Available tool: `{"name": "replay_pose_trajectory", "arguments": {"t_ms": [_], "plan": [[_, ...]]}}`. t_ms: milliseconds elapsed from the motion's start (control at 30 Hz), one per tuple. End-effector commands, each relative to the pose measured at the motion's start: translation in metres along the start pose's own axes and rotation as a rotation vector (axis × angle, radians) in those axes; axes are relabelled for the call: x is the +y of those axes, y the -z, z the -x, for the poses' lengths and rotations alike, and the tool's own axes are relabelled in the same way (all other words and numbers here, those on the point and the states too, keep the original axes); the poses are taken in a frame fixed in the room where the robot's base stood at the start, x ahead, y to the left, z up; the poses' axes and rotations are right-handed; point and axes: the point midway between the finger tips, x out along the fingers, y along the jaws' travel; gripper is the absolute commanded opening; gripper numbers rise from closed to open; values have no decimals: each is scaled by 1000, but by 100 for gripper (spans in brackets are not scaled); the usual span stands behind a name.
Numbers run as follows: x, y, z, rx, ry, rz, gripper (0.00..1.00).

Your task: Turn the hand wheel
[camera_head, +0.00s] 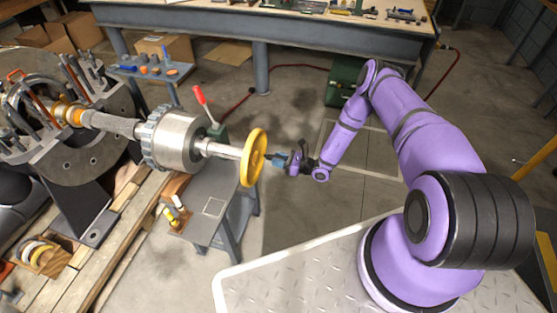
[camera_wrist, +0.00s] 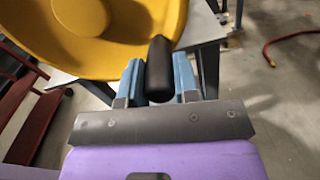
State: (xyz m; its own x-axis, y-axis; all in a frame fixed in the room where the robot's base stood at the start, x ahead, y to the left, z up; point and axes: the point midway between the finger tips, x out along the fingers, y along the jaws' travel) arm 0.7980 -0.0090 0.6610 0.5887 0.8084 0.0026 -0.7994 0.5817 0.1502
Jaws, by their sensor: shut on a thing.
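The yellow hand wheel (camera_head: 254,158) stands upright at the end of a metal shaft, left of my arm in the head view. It fills the upper left of the wrist view (camera_wrist: 60,30). A black handle (camera_wrist: 159,70) sticks out from the wheel toward my gripper. My gripper (camera_wrist: 159,88) has its two blue fingers on either side of the handle and is shut on it. In the head view my gripper (camera_head: 280,160) is at the wheel's right side, and the handle is too small to make out clearly.
The shaft runs left through a metal drum (camera_head: 178,140) into a large dark flanged casing (camera_head: 85,155). A red lever (camera_head: 203,101) stands behind the shaft. A grey stand (camera_head: 215,205) is below the wheel. A workbench (camera_head: 300,22) with tools is at the back. Open floor lies behind my gripper.

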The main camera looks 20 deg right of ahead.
Motion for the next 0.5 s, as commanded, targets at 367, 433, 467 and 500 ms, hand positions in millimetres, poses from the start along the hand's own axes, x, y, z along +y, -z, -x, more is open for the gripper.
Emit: {"name": "replay_pose_trajectory", "arguments": {"t_ms": [367, 433, 467, 500], "plan": [[6, 8, 1, 6, -1, -60, 0], [8, 10, 1, 7, -1, -86, 0], [8, 11, 1, 7, -1, -98, 0], [10, 13, 1, 6, 0, -118, 0]]}}
